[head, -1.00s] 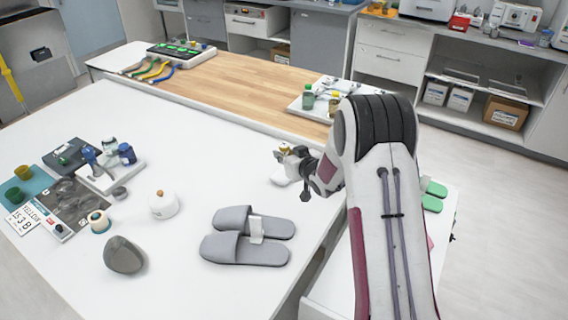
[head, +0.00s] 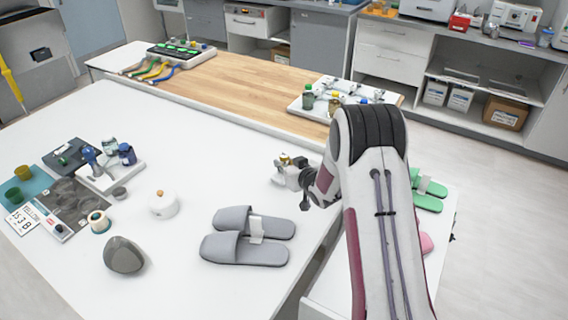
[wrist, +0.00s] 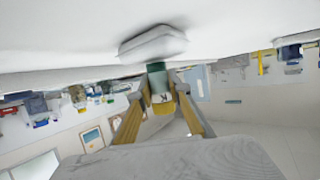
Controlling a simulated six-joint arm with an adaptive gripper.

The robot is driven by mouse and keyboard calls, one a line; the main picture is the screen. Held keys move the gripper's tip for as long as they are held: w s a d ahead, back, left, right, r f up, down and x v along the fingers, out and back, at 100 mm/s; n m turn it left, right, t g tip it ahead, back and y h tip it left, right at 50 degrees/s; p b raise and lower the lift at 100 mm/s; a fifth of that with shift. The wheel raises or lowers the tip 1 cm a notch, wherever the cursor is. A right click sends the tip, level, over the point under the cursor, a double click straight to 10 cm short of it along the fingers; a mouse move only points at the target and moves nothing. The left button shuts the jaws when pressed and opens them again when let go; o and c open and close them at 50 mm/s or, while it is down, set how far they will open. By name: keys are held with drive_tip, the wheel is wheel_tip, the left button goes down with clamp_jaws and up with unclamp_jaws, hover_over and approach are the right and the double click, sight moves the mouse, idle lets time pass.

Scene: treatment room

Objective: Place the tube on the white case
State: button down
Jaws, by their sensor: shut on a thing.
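My gripper (wrist: 160,108) is shut on the tube (wrist: 157,76), which shows a dark green end and a pale body with a dark mark in the wrist view. The white case (wrist: 152,42) lies on the white table just beyond the tube's green end; I cannot tell whether they touch. In the head view my gripper (head: 290,160) is low over the table, right of the middle. The white case (head: 279,181) shows there in part beside it, and the tube is hard to make out.
Grey slippers (head: 247,238) lie in front of my gripper. A white round pot (head: 163,204) and a grey stone-like object (head: 124,255) stand to the left. A tray with bottles (head: 297,106) stands on the wooden strip behind. The table between is clear.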

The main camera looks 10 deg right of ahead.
drive_tip(key=shift+f, duration=0.1)
drive_tip(key=c, duration=1.9)
unclamp_jaws()
drive_tip(key=shift+r, duration=0.2)
drive_tip(key=shift+s+d+r, duration=0.1)
drive_tip(key=shift+s+r, duration=0.1)
drive_tip(key=shift+s, duration=0.3)
drive_tip(key=shift+v, duration=5.45)
drive_tip(key=shift+r, duration=0.1)
